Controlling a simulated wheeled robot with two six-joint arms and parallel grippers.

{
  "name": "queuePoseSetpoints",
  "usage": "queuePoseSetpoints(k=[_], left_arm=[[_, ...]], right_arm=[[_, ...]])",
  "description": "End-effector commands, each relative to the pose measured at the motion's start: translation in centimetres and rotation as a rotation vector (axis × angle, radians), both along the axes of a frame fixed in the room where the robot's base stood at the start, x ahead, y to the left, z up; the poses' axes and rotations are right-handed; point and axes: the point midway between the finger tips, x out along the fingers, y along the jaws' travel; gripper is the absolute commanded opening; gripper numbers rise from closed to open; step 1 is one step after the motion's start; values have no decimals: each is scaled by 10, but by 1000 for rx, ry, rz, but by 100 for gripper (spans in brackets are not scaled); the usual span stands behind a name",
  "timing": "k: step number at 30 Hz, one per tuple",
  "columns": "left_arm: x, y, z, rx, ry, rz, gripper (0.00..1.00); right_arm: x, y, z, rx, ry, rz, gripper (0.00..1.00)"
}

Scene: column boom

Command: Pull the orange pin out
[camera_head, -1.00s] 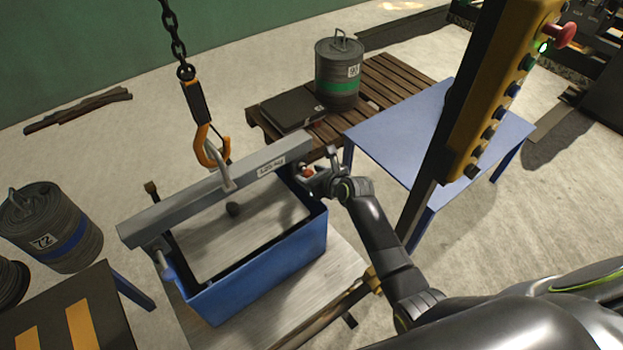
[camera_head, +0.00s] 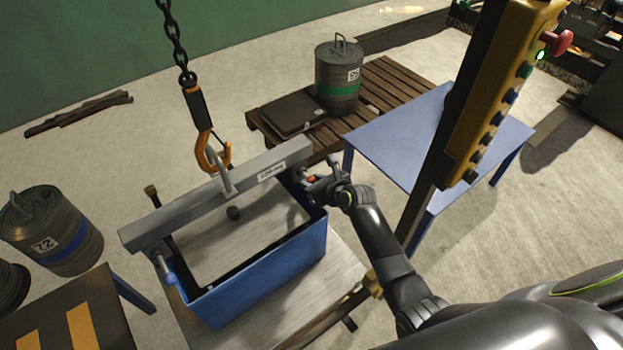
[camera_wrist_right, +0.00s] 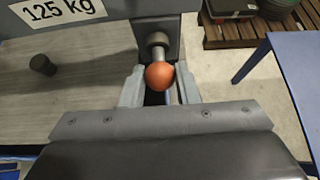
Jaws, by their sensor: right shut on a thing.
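The orange pin's round knob (camera_wrist_right: 161,75) shows in the right wrist view, with a grey shank running into a round collar on a dark bracket (camera_wrist_right: 157,40). In the head view the knob is a small orange spot (camera_head: 312,178) at the right end of the grey lifting beam (camera_head: 218,190). My right gripper (camera_wrist_right: 159,88) is shut on the pin, its fingers on both sides of the knob. The wrist view does not show the shank's far end. The beam hangs across the blue box (camera_head: 262,265), under an orange hook (camera_head: 208,155) on a chain. My left gripper is not in view.
A yellow control pendant (camera_head: 500,95) on a dark post stands close to the right of my arm. A blue table (camera_head: 425,140) and a wooden pallet (camera_head: 385,80) with a grey drum (camera_head: 338,70) lie behind. Another drum (camera_head: 50,230) stands at left.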

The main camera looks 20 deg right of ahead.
Motion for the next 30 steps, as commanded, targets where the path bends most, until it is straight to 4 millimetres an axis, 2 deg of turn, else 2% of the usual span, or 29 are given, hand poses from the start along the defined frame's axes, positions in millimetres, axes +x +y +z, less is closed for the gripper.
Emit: queuePoseSetpoints(k=[19, 20, 24, 30], left_arm=[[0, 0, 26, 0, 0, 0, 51], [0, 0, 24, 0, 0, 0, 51], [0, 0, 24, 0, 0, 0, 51], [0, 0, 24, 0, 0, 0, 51]], right_arm=[[-32, -11, 0, 0, 4, 0, 12], [-31, -10, -1, 0, 3, 0, 32], [-30, -10, -1, 0, 2, 1, 51], [-30, -11, -1, 0, 1, 0, 51]])
